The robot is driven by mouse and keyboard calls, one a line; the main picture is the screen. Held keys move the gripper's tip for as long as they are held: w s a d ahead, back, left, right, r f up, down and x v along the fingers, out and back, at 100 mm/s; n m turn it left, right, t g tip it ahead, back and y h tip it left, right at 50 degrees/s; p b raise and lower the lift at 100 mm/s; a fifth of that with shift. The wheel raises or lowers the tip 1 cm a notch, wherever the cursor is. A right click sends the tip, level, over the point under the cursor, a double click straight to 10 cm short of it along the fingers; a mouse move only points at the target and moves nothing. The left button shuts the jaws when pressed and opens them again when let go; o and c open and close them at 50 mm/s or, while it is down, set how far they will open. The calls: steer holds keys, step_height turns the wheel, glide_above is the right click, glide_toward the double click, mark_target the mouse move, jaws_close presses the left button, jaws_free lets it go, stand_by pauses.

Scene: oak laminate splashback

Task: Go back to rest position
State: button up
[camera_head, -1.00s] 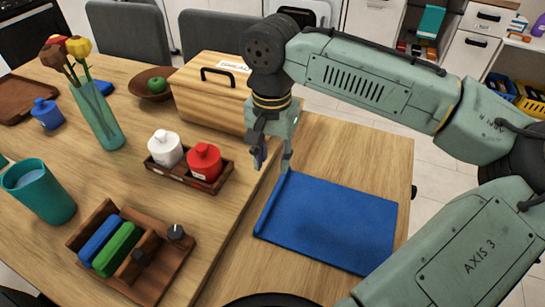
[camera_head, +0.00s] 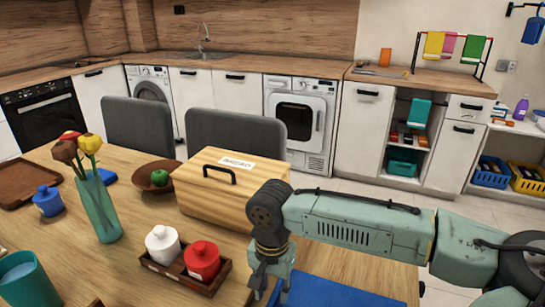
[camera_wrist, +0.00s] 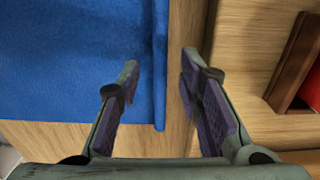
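My gripper (camera_wrist: 160,88) is open and empty in the wrist view, its two fingers apart above the table. The near edge of a blue mat (camera_wrist: 75,60) lies below and between the fingers, with bare wood beside it. In the head view my gripper (camera_head: 270,285) hangs low in front of the wooden bread box, its fingertips hard to make out. The blue mat (camera_head: 335,292) shows just right of it, cut by the bottom edge.
The bread box (camera_head: 232,190) stands behind my gripper. A small tray (camera_head: 213,287) with a white jar (camera_head: 162,245) and a red jar (camera_head: 202,262) is close on the left. A vase of flowers (camera_head: 98,205) stands further left. Chairs (camera_head: 235,135) line the far side.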

steer(key=shift+s+d+r, duration=0.35)
steer(key=shift+d+r, duration=0.1)
steer(key=shift+r, duration=0.25)
steer(key=shift+s+d+r+b, duration=0.15)
steer(key=shift+s+d+b, duration=0.2)
steer(key=shift+d, duration=0.15)
